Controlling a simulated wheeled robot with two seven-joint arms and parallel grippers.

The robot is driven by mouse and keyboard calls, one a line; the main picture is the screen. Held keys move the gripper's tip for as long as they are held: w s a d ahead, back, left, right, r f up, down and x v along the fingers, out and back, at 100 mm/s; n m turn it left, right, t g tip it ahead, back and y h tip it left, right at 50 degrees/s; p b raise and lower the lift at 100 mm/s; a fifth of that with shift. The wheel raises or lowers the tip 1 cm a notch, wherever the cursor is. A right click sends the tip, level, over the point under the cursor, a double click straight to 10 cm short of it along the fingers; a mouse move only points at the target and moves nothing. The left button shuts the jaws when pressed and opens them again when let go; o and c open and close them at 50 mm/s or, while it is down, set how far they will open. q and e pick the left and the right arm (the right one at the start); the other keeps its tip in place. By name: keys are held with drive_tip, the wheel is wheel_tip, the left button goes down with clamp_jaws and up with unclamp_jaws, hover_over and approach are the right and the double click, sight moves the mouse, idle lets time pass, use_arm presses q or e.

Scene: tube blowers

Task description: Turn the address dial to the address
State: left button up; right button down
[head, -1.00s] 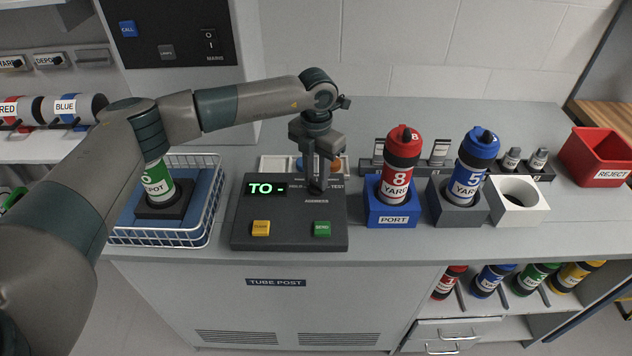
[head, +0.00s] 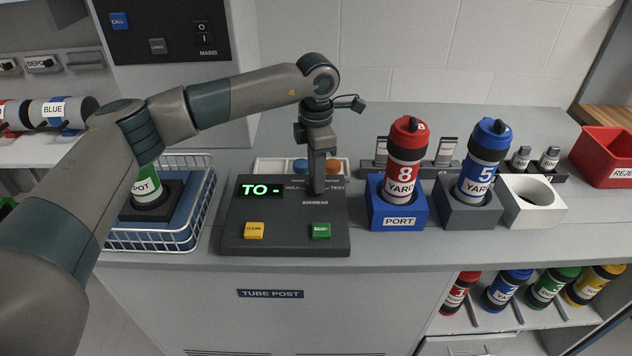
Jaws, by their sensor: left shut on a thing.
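The dark address console (head: 285,239) stands on the counter. Its green display (head: 262,190) reads "TO -". A yellow button (head: 254,230) and a green button (head: 321,231) sit on its front. My left gripper (head: 319,190) points down onto the console right of the display, above the "ADDRESS" lettering. It is shut on the address dial, which the fingers hide. My right gripper is not in view.
A red tube (head: 405,158) stands in the blue PORT block (head: 399,221), right of the console. A blue tube (head: 481,163) stands in a grey block (head: 468,216). Beside it are an empty white block (head: 531,218) and a red reject bin (head: 606,158). A wire basket (head: 150,238) is left.

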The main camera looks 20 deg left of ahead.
use_arm(q)
drive_tip(key=m+b, duration=0.4)
drive_tip(key=m, duration=0.1)
drive_tip(key=shift+d+f+b, duration=0.1)
drive_tip(key=shift+f+b, duration=0.05)
drive_tip(key=shift+b, duration=0.15)
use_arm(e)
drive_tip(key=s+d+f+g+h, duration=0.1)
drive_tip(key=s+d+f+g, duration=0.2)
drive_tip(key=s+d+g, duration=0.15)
use_arm(q)
drive_tip(key=m+b, duration=0.2)
drive_tip(key=m, duration=0.2)
drive_tip(key=shift+s+d, duration=0.1)
drive_tip(key=shift+r+m, duration=0.25)
drive_tip(key=shift+m, duration=0.35)
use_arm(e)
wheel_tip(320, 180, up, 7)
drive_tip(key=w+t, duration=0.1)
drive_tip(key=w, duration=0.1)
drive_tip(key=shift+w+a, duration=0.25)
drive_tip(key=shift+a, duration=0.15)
use_arm(q)
drive_tip(key=o, duration=1)
drive_tip(key=shift+o, duration=0.2)
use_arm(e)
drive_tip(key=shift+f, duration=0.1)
